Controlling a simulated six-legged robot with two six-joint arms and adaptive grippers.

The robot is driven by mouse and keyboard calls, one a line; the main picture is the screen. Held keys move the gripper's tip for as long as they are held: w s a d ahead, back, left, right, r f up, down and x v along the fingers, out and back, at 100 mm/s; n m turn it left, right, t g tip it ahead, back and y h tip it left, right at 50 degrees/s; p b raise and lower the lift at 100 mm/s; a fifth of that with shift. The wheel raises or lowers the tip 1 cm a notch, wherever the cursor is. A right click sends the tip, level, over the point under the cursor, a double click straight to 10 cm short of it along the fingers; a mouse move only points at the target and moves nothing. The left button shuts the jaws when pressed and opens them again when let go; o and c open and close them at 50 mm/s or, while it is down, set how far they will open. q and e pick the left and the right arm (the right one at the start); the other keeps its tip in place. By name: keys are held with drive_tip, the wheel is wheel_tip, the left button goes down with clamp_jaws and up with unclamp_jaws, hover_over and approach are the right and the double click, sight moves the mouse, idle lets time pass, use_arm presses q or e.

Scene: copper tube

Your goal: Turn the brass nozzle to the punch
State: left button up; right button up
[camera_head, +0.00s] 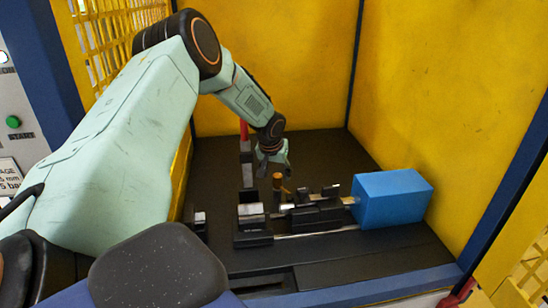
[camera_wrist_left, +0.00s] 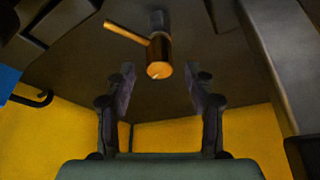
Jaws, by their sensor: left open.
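The brass nozzle (camera_head: 277,182) stands upright among the dark fixtures on the machine bed, with a thin side arm sticking out of it. In the left wrist view the nozzle (camera_wrist_left: 159,58) shows its round end, its side arm pointing to the upper left. My left gripper (camera_head: 272,161) is just above the nozzle in the head view. In the wrist view its two fingers (camera_wrist_left: 162,88) are spread apart with nothing between them, and the nozzle lies just beyond their tips. I cannot tell for sure which part is the punch. My right gripper is not in view.
A blue block (camera_head: 393,200) sits at the right end of the dark fixture (camera_head: 316,217). A silver-topped block (camera_head: 251,211) stands left of it, and a red-topped post (camera_head: 245,150) behind. Yellow walls (camera_head: 275,60) enclose the back and sides. The bed's back right is bare.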

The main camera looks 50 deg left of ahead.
use_arm(q)
drive_tip(key=v, duration=0.9)
drive_tip(key=shift+c, duration=0.4)
